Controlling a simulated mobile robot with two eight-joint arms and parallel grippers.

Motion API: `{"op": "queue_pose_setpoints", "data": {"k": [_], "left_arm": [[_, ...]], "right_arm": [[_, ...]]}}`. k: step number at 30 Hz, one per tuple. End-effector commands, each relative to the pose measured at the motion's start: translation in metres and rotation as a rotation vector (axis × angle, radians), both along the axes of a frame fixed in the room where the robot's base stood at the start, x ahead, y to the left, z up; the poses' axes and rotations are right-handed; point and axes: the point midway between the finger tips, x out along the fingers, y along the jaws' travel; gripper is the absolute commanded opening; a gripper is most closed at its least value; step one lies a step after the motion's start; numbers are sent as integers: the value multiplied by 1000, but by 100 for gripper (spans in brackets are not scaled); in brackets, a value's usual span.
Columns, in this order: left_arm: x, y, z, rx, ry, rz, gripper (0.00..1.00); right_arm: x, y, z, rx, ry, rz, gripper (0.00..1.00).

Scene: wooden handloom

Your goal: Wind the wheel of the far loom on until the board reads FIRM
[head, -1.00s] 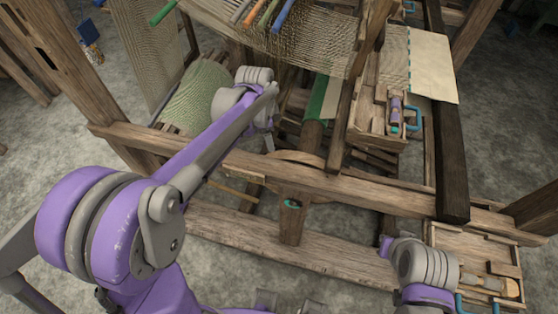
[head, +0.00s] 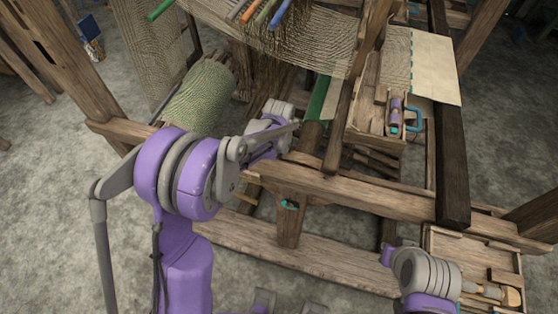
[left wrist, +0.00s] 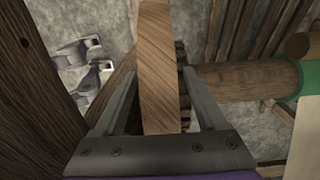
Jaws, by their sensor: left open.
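A curved wooden rim (head: 303,160), which looks like part of the wheel, shows just above the loom's front beam in the head view. My left arm reaches in over the beam, and its fingers are hidden there behind the wrist. In the left wrist view my left gripper (left wrist: 158,74) is open. A light wooden bar (left wrist: 160,45) stands between its two fingers, with a gap visible on each side. It looks like a piece of the wheel, but I cannot tell which. My right gripper is out of the picture. No board with readable words shows.
The front beam (head: 350,192) crosses below the rim. A roller with green cloth (head: 318,98) lies behind it. A wooden tray (head: 378,122) with a purple tool is to the right, another tray (head: 475,250) lower right. A dark post (left wrist: 30,85) stands close left in the wrist view.

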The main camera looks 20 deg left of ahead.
Motion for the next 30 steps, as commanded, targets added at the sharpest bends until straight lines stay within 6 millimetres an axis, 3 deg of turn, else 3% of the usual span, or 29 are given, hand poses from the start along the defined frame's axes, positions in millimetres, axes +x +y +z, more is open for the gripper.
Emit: {"op": "queue_pose_setpoints", "data": {"k": [11, 23, 30], "left_arm": [[0, 0, -6, 0, 0, 1, 72], [0, 0, -5, 0, 0, 1, 0], [0, 0, -5, 0, 0, 1, 0]], "right_arm": [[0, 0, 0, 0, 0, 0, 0], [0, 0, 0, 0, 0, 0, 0], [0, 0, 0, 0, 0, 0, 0]]}}
